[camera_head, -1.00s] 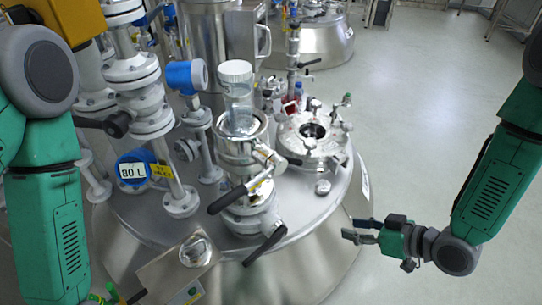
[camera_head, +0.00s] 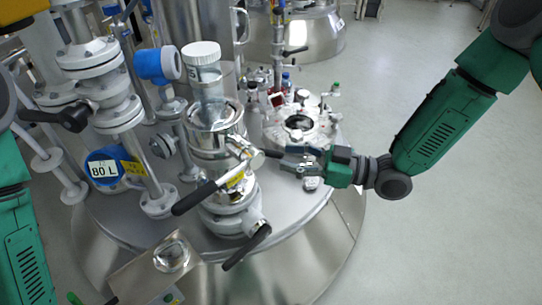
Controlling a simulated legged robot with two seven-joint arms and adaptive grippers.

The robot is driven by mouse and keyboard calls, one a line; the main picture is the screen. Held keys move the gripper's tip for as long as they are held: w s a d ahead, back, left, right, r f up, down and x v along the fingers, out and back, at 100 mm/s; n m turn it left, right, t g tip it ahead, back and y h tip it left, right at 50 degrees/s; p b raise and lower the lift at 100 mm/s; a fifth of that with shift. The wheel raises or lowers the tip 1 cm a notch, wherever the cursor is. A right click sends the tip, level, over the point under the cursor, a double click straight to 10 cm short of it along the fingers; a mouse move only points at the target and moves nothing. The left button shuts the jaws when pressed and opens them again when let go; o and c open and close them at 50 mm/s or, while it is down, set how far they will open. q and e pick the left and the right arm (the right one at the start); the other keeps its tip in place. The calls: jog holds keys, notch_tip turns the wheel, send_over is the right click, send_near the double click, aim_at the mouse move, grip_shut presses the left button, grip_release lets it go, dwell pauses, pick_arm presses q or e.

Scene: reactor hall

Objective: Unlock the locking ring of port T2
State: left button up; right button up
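A steel port with a clear jar (camera_head: 207,75) and white lid stands near the middle of the vessel top. I take it for port T2, but no T2 label is readable. Its steel collar (camera_head: 213,140) carries a clamp lever (camera_head: 240,148), and a long black handle (camera_head: 195,197) slants to the lower left. My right gripper (camera_head: 284,157) is just right of this clamp, with its fingers apart and pointing left. I cannot tell whether a fingertip touches the lever. My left arm (camera_head: 22,240) shows at the left edge; its gripper is out of view.
A round open port (camera_head: 298,124) with small valves lies just behind my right gripper. White flanged pipes (camera_head: 125,115), a blue instrument (camera_head: 158,64) and an "80 L" gauge (camera_head: 104,169) crowd the left. A second black handle (camera_head: 247,247) juts out in front. The floor at right is clear.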

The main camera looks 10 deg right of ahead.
aim_at(269, 153)
jog(key=x, duration=0.4)
jog(key=shift+s+a+b, duration=0.1)
jog(key=shift+b, duration=0.2)
jog(key=shift+a, duration=0.6)
jog(key=shift+d, duration=0.2)
jog(key=shift+c, duration=0.3)
jog(key=shift+w+d, duration=0.15)
jog(key=shift+w, duration=0.05)
grip_shut()
jog(key=shift+r, duration=0.1)
